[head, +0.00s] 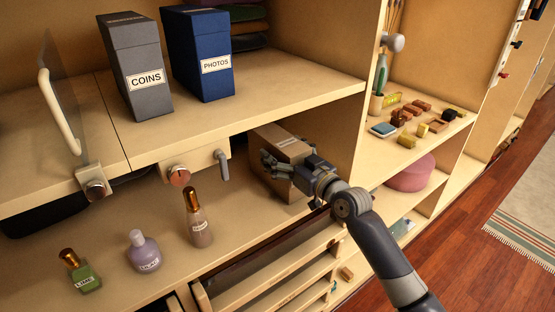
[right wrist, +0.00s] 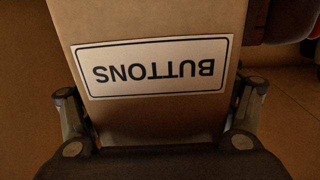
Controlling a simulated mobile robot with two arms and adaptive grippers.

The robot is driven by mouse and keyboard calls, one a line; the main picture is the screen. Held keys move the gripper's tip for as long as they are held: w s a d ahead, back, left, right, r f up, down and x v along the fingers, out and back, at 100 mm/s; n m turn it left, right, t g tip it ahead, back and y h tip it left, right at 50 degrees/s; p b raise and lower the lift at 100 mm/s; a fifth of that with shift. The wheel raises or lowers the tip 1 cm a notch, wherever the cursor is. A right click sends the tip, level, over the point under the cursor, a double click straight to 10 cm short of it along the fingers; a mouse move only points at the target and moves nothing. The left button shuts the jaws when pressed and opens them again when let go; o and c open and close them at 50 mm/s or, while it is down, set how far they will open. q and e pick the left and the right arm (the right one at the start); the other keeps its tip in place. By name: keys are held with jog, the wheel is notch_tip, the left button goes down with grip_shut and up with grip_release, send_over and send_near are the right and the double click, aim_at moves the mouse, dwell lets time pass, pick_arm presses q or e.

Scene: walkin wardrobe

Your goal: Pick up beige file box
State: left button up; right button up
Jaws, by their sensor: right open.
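The beige file box (head: 277,150) stands on the middle shelf under the upper shelf in the head view. Its front carries a label reading BUTTONS, upside down in the right wrist view (right wrist: 155,120). My right gripper (head: 283,170) is at the front of the box. In the right wrist view its two fingers (right wrist: 158,115) are open, one on each side of the box; I cannot tell whether they touch it. The gripper hides part of the box front in the head view. My left gripper is not in view.
A grey COINS box (head: 139,65) and a blue PHOTOS box (head: 200,55) stand on the upper shelf (head: 275,90). Bottles, including a brown one (head: 198,222) and a purple one (head: 143,252), stand left of the gripper. A divider (head: 362,120) rises at right. Slatted racks lie below.

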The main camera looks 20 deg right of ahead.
jog(key=c, duration=1.6)
jog(key=shift+r, duration=0.35)
grip_shut()
jog(key=shift+f, duration=0.1)
jog(key=shift+w, duration=0.1)
